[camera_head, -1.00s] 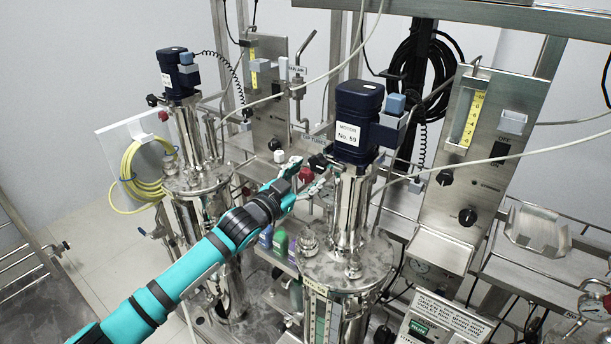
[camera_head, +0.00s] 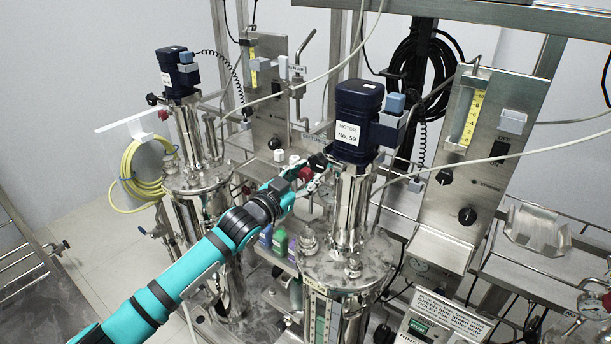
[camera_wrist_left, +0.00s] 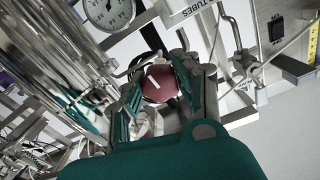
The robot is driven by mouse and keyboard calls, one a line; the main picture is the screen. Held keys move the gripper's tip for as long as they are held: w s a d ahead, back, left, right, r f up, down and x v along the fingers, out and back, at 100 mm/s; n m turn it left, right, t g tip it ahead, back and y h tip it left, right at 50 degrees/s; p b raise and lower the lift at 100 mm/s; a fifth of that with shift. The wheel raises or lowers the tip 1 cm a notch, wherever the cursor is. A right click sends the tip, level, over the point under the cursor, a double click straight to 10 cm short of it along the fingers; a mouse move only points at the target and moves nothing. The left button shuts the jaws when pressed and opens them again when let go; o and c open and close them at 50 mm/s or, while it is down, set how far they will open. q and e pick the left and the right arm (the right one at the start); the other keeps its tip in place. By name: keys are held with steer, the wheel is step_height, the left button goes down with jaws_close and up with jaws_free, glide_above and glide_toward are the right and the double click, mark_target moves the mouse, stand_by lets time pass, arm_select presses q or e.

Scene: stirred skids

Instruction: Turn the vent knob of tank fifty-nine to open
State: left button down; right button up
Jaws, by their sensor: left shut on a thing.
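The motor of tank fifty-nine (camera_head: 357,118), dark blue with a label reading "MOTOR No. 59", stands on a steel column over the tank lid (camera_head: 345,268). A red knob (camera_head: 305,174) sits just left of this column. My left gripper (camera_head: 311,182) reaches it from the lower left. In the left wrist view the red knob (camera_wrist_left: 160,84), with a slanted white mark on its face, lies between the two fingers of my left gripper (camera_wrist_left: 158,92), which is shut on it. The fingers cover the knob's sides. My right gripper is not in view.
A second tank with a dark blue motor (camera_head: 178,72) stands to the left. A steel control panel (camera_head: 478,150) with black knobs stands at right. Coloured bottles (camera_head: 280,240) stand behind my arm. A pressure gauge (camera_wrist_left: 108,12) is close by in the wrist view.

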arm_select(q)
steer(key=n, duration=1.1)
steer(key=n+p, duration=0.1)
steer(key=n, duration=0.4)
steer(key=n+p, duration=0.1)
steer(key=n, duration=0.3)
steer(key=shift+n+p, duration=0.3)
steer(key=shift+n, duration=0.4)
steer(key=c, duration=0.9)
jaws_free()
steer(key=v, duration=1.2)
